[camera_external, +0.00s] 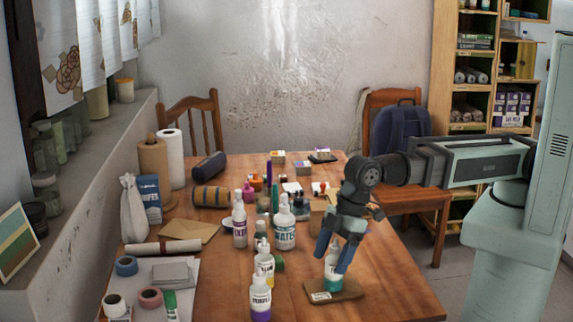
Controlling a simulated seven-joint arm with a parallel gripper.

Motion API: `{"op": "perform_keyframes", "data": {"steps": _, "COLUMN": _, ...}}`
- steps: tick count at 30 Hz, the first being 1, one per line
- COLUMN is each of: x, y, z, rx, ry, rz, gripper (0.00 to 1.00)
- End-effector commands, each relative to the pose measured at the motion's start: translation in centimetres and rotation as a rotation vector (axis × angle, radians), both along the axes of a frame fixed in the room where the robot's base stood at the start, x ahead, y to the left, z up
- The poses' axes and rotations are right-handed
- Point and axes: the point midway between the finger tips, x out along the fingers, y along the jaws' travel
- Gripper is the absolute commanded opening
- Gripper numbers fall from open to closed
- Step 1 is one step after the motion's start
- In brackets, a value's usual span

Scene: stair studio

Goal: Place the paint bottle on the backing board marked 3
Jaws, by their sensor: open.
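A small white-capped paint bottle with a teal lower part (333,284) stands upright at the near right of the table, on or just over a flat brown board (350,292). The board has a small white label at its front left edge; its marking is too small to read. My gripper (332,262) points down with its blue fingers on either side of the bottle's upper part. The fingers are open, and I cannot tell if they touch the bottle. They hide part of its top and label.
A purple-based bottle (261,298) and a yellow one (264,266) stand left of the board. Larger white bottles (284,228) stand behind, before a crowded middle of small items. Tape rolls (126,266) lie at left. The table's right front is clear.

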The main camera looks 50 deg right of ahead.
Motion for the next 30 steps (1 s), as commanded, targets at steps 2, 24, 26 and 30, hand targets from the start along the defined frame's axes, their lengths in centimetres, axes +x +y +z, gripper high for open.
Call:
{"op": "perform_keyframes", "data": {"steps": 2, "x": 0.0, "y": 0.0, "z": 0.1, "rx": 0.000, "ry": 0.000, "rz": 0.000, "gripper": 0.74}}
{"op": "perform_keyframes", "data": {"steps": 24, "x": -0.9, "y": -3.0, "z": 7.8, "rx": 0.002, "ry": -0.001, "rz": 0.000, "gripper": 0.74}}
{"op": "perform_keyframes", "data": {"steps": 26, "x": -1.0, "y": -3.2, "z": 8.5, "rx": 0.002, "ry": -0.001, "rz": 0.000, "gripper": 0.74}}
{"op": "perform_keyframes", "data": {"steps": 30, "x": -1.2, "y": -3.7, "z": 9.8, "rx": 0.001, "ry": 0.000, "rz": 0.000, "gripper": 0.74}}
